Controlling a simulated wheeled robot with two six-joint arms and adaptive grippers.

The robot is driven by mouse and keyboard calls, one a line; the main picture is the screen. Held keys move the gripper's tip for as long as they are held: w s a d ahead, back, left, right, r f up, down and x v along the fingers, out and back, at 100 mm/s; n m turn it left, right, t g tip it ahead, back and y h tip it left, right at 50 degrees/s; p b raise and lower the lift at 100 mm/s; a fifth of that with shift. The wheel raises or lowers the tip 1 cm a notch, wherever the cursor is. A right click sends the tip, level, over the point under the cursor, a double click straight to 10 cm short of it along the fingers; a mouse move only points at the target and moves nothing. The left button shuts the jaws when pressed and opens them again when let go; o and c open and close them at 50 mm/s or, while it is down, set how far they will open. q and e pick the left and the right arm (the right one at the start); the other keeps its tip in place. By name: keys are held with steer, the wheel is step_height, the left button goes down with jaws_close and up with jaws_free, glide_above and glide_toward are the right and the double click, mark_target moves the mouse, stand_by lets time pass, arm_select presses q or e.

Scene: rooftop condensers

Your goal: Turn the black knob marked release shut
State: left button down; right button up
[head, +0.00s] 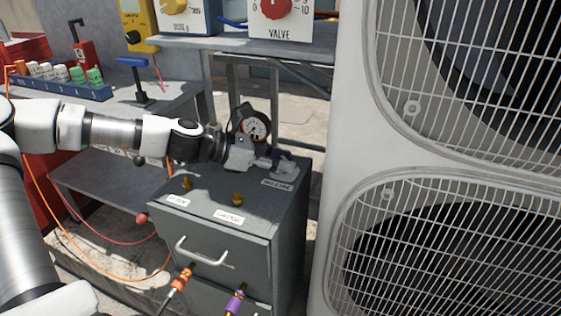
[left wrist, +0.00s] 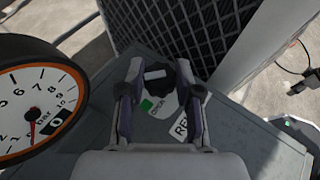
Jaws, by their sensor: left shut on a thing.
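The black knob marked release (left wrist: 172,92) is on top of the grey cabinet (head: 240,205), at its far right corner. Its label, partly covered in the left wrist view, starts with "RE" (left wrist: 183,128); the label also shows in the head view (head: 278,184). My left gripper (left wrist: 160,72) is shut on the knob, one finger on each side. In the head view my left gripper (head: 268,160) reaches over the cabinet top and hides much of the knob. A white bar and a green patch show by the knob. My right gripper is not in view.
A round pressure gauge (head: 257,127) stands just behind my left gripper; its needle points near zero in the left wrist view (left wrist: 35,100). A large white condenser (head: 345,120) stands close on the right.

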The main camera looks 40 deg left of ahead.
arm_select(q)
steer(key=shift+f+m+g, duration=0.1)
steer(key=shift+m+g, duration=0.2)
steer(key=shift+w+m+g+h, duration=0.1)
steer(key=shift+m+g+h, duration=0.3)
steer(key=shift+m+h, duration=0.15)
steer(key=shift+a+m+g+h, duration=0.1)
steer(key=shift+m+g+h, duration=0.65)
steer(key=shift+m+g, duration=0.3)
steer(key=shift+p, duration=0.3)
steer(key=c, duration=0.8)
jaws_free()
